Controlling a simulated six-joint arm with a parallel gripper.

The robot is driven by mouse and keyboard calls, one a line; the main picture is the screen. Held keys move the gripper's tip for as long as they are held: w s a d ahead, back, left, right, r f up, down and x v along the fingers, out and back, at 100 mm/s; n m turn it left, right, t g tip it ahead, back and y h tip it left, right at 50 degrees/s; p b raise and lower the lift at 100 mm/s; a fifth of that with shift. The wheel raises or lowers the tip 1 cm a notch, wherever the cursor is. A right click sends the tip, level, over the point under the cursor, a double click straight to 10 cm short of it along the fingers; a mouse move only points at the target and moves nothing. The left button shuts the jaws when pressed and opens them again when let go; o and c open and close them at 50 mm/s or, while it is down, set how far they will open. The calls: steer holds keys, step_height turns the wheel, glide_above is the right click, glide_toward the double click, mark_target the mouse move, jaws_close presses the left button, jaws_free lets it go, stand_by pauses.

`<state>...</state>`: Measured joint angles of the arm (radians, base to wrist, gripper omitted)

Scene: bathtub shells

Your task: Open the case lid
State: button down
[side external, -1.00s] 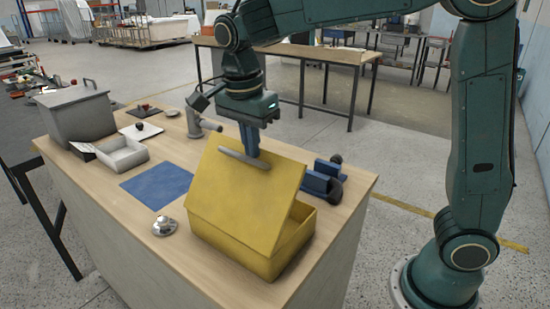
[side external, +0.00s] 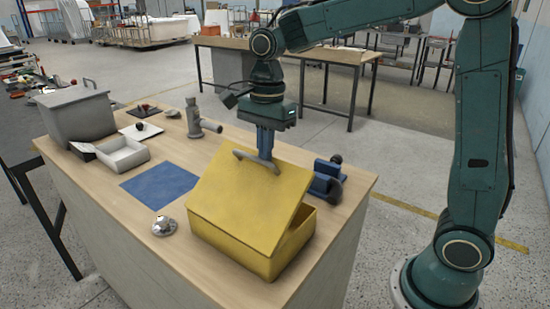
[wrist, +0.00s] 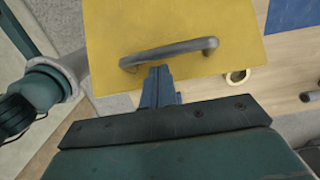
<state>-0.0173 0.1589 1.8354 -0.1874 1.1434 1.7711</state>
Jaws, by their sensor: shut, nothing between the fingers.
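The yellow case (side external: 240,240) stands on the bench with its lid (side external: 240,205) partly raised and sloping, leaving a wedge-shaped gap on the right side. A grey bar handle (side external: 245,156) is on the lid's outer face, near its raised edge. My gripper (side external: 265,157) is shut and empty, pointing down at this handle. In the wrist view, its fingertips (wrist: 159,69) overlap the yellow lid (wrist: 190,25) just below the handle (wrist: 170,51). I cannot tell whether they touch the handle or lid. The case's inside is hidden by the lid.
A blue vise-like tool (side external: 325,180) stands close to the case's right. A blue mat (side external: 160,184) and a small metal dome (side external: 164,226) lie to its left. A grey upright fitting (side external: 195,120), a white tray (side external: 123,155) and a grey bin (side external: 78,115) stand farther back.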

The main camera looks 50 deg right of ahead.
steer(key=shift+d+f+y, duration=0.5)
steer(key=shift+d+f, duration=0.05)
steer(key=shift+d+r, duration=0.65)
steer(key=shift+r, duration=4.3)
steer(key=shift+s+a+n+t, duration=1.1)
steer(key=shift+s+a+n, duration=0.4)
steer(key=shift+s+n, duration=2.35)
steer(key=s+d+f+n+t+h, duration=0.1)
steer(key=s+d+f+n, duration=0.1)
steer(key=s+n, duration=0.3)
steer(key=s+d+f+n+t, duration=0.2)
steer(key=s+f+n, duration=0.1)
steer(key=s+n, duration=0.2)
steer(key=shift+s+h, duration=0.4)
steer(key=shift+s, duration=0.35)
steer(key=shift+n, duration=0.25)
